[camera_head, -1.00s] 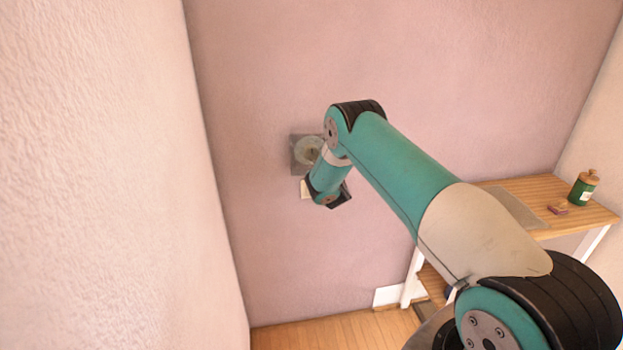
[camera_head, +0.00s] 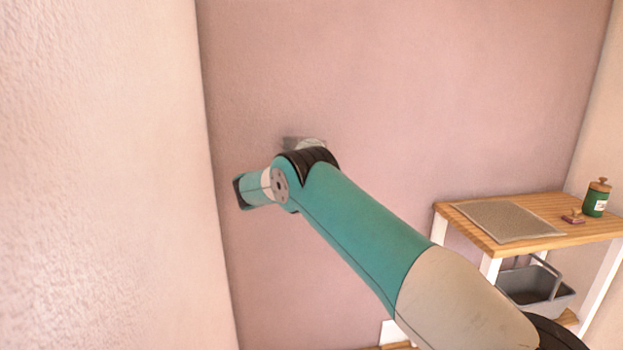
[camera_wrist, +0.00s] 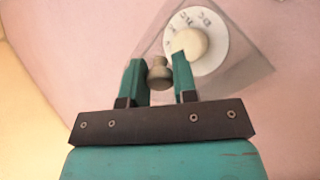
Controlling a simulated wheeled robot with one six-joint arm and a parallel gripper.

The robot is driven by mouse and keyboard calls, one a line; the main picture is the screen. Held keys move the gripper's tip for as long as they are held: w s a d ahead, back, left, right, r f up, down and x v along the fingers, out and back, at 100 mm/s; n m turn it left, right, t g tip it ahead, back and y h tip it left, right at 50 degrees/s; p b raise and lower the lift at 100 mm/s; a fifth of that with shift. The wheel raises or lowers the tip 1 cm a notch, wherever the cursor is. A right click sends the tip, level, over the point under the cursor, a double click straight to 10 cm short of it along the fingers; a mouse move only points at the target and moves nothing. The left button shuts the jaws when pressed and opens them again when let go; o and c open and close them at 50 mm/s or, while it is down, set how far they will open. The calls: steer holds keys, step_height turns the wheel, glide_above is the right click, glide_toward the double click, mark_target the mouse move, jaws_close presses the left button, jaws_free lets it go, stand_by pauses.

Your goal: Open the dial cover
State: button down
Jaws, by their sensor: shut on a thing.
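The white dial (camera_wrist: 214,55) with dark markings and a pale round centre knob (camera_wrist: 188,43) is on the pink wall, upper right of centre in the wrist view. A clear cover (camera_wrist: 252,66) shows as a see-through panel around it; I cannot tell how far it stands off the wall. My gripper (camera_wrist: 158,68) is shut on a small grey-beige knob (camera_wrist: 160,77), apparently the cover's handle, just left of the dial. In the head view only the top of the dial's unit (camera_head: 303,142) shows above my arm; the gripper's fingers are hidden there.
A pale wall (camera_head: 110,180) stands close on the left, near my wrist. At right is a wooden table (camera_head: 545,207) with a grey mat (camera_head: 505,221), a green bottle (camera_head: 596,200) and a small reddish item (camera_head: 572,217). A grey bin (camera_head: 535,287) sits below.

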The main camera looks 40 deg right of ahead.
steer(key=shift+w+a+f+m+g+h+b, duration=0.15)
steer(key=shift+a+m+g+h+b, duration=0.25)
steer(key=shift+a+g+b, duration=0.45)
steer(key=shift+r, duration=0.2)
steer(key=c, duration=0.9)
jaws_free()
steer(key=shift+a, duration=0.1)
steer(key=b+v, duration=0.1)
steer(key=v, duration=0.6)
steer(key=shift+a, duration=0.15)
